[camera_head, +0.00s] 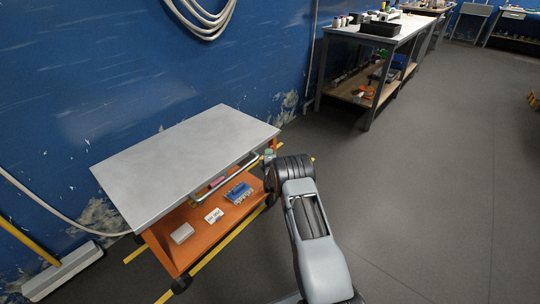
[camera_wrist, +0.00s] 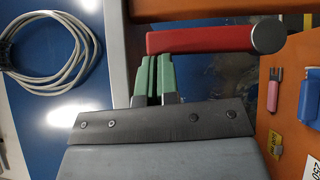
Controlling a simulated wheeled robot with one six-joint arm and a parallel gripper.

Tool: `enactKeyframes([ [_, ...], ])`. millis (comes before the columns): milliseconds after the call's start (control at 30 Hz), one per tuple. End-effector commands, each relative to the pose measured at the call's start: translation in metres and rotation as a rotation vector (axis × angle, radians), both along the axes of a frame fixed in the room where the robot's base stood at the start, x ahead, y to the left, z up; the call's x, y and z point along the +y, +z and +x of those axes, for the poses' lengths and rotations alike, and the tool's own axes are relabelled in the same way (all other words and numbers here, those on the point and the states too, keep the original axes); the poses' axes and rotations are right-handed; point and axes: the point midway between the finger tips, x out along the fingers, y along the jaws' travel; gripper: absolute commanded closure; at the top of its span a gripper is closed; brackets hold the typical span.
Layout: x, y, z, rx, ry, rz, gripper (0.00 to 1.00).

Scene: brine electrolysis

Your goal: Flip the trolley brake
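The trolley has a grey metal top (camera_head: 190,160) and an orange lower shelf (camera_head: 190,245); it stands on casters beside the blue wall. In the wrist view a red lever with a grey round end (camera_wrist: 200,40) lies crosswise just beyond my fingertips; it looks like the brake. My gripper (camera_wrist: 156,78) has green-padded fingers close together, with only a thin dark line between them and nothing seen held. The fingertips are at the lever's lower edge; I cannot tell whether they touch it. In the head view my arm hides most of the gripper and the lever.
A blue box (camera_head: 238,193), a white card (camera_head: 214,215) and a white box (camera_head: 182,233) lie on the lower shelf. A pink-handled tool (camera_wrist: 273,92) shows close by. A coiled hose (camera_wrist: 45,50) hangs on the wall.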

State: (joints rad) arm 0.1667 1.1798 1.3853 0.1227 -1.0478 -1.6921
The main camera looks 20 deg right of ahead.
Motion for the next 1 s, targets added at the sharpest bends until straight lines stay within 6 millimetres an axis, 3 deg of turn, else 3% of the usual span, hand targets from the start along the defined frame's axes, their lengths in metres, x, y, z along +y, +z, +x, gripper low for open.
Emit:
enactKeyframes([
  [267, -0.001, 0.007, 0.002, -0.013, 0.001, -0.004, 1.00],
  [433, 0.001, 0.006, -0.009, -0.010, -0.001, -0.003, 1.00],
  [1000, 0.030, -0.003, -0.110, 0.000, -0.001, 0.000, 1.00],
])
